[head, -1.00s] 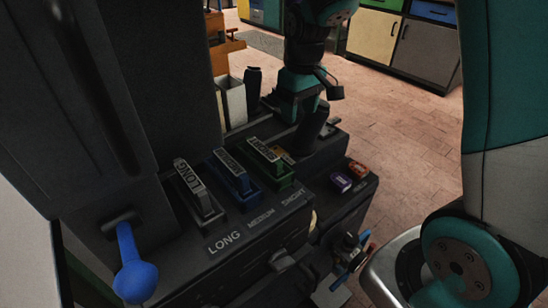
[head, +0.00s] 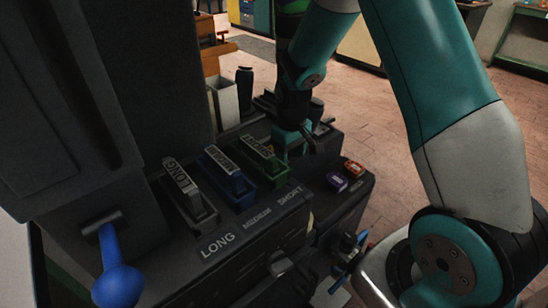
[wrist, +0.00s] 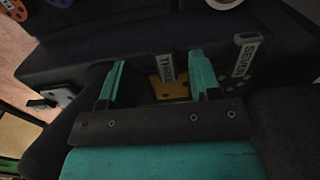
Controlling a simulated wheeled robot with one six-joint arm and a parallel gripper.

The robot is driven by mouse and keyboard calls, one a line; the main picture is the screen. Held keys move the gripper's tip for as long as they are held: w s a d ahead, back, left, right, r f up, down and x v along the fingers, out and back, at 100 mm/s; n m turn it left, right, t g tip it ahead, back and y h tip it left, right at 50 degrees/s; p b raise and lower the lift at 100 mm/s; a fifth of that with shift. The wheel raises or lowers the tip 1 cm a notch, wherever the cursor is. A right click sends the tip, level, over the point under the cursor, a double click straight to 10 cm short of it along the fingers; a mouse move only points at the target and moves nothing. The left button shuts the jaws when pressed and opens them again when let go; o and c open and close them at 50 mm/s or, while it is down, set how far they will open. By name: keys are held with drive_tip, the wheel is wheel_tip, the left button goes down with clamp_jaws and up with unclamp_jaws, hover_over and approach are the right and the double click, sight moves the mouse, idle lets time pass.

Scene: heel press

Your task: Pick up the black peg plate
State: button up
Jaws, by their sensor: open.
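In the wrist view, a dark plate-like piece with several small dots (wrist: 228,84) lies below a grey tag reading SEVEN (wrist: 243,54). It looks like the black peg plate, though it barely stands out from the dark surface. It is to the right of my gripper's right finger. My gripper (wrist: 157,62) is open, its two teal fingers apart with nothing held. A yellow plate with holes (wrist: 172,87) and its tag THREE (wrist: 165,66) show between the fingers, farther off. In the head view, my gripper (head: 296,145) is low over the bench behind the green slot, partly hidden.
Grey, blue (head: 230,172) and green (head: 265,163) tagged holders stand in a row marked LONG, MEDIUM, SHORT. A blue-knobbed lever (head: 118,285) sticks out at front left. Purple (head: 337,181) and orange (head: 353,168) small blocks sit right. A white bin (head: 224,102) stands behind.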

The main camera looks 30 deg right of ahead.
drive_tip(key=f, duration=0.3)
drive_tip(key=shift+a+f, duration=0.2)
drive_tip(key=shift+f, duration=0.05)
drive_tip(key=shift+c, duration=0.2)
clamp_jaws()
drive_tip(key=shift+r, duration=0.1)
wheel_tip(320, 180, up, 20)
drive_tip(key=p, duration=0.2)
